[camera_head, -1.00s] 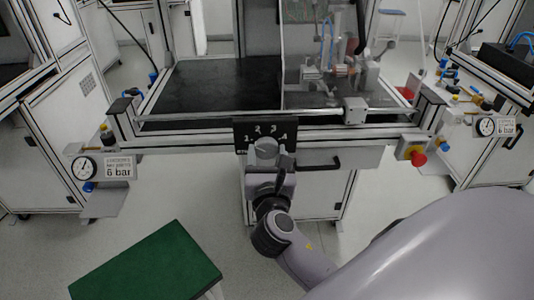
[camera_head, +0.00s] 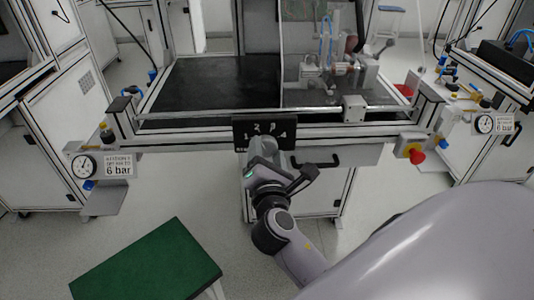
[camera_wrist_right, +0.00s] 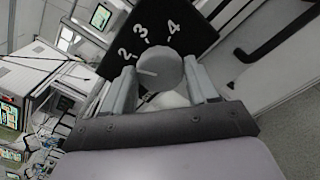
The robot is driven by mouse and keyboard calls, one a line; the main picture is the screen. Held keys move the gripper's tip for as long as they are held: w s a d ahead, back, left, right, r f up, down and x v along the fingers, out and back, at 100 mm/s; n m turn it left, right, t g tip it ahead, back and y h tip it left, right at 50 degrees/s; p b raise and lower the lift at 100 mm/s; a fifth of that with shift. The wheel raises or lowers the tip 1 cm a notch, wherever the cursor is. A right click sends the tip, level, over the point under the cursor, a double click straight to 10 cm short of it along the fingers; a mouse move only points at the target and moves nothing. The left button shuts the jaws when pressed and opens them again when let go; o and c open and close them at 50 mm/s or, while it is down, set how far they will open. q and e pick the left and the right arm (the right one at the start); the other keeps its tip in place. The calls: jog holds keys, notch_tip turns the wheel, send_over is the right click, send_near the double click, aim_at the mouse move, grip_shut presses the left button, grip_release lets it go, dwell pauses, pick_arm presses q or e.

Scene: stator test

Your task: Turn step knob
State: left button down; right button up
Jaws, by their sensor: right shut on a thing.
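The black step-knob plate (camera_head: 264,131) with white numbers is on the front rail of the test bench. In the right wrist view the round grey step knob (camera_wrist_right: 160,68) sits below the numbers 2, 3 and 4. A light line on its face points left, a little below the 2. My right gripper (camera_head: 264,152) is at the plate. In the wrist view its two fingers (camera_wrist_right: 161,80) are on either side of the knob, shut on it. The number 1 is not visible in the wrist view, and the gripper largely covers the knob in the head view. My left gripper is out of view.
A black drawer handle (camera_head: 318,163) is just right of my right wrist. A red emergency button (camera_head: 417,157) is on the right corner of the bench. A pressure gauge (camera_head: 85,167) is at the left. A green-topped stool (camera_head: 150,265) stands at lower left.

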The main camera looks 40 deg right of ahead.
dwell(0.4)
jog(key=o, duration=1.1)
jog(key=shift+c, duration=0.2)
